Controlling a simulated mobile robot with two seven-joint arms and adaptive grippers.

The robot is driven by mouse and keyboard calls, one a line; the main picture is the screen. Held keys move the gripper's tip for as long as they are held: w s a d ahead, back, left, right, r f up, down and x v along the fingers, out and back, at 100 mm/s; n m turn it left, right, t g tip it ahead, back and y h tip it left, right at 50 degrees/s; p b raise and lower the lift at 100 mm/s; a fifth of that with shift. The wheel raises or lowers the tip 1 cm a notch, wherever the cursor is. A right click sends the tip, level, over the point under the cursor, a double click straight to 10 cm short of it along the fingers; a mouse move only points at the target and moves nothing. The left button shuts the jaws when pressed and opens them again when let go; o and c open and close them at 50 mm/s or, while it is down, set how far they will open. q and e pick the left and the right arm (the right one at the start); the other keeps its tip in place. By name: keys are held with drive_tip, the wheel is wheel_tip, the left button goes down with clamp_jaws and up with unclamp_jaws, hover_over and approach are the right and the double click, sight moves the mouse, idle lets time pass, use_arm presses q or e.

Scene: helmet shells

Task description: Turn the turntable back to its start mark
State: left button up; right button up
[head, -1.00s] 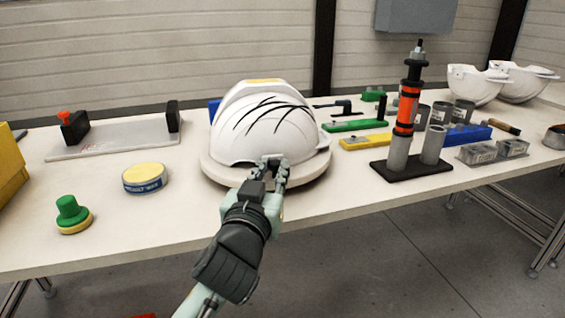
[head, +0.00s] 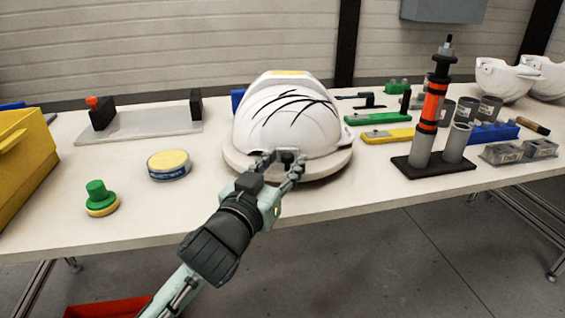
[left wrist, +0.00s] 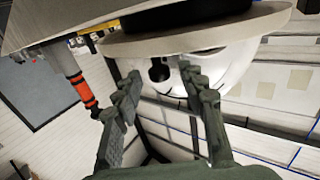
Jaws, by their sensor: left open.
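The turntable (head: 338,165) is a round off-white disc at the table's front edge. A white helmet shell (head: 290,115) with black curved lines on its side sits on it. My left gripper (head: 281,163) is open at the near side of the shell and turntable rim. In the left wrist view, the turntable (left wrist: 225,36) and shell (left wrist: 232,68) appear inverted. The two fingers of my left gripper (left wrist: 160,84) stand apart there, with a small dark fitting (left wrist: 158,70) between their tips. Contact is unclear. I cannot make out a start mark. My right gripper is out of view.
Left of the turntable are a blue-and-yellow tin (head: 169,165), a green-knobbed pad (head: 101,199) and a yellow bin (head: 24,165). On the right stands an orange-and-black tool on a dark base (head: 434,168). Bare tabletop lies between tin and turntable.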

use_arm(q)
drive_tip(key=v, duration=0.7)
drive_tip(key=shift+s+a, duration=0.1)
drive_tip(key=shift+s, duration=0.15)
drive_tip(key=shift+c, duration=0.5)
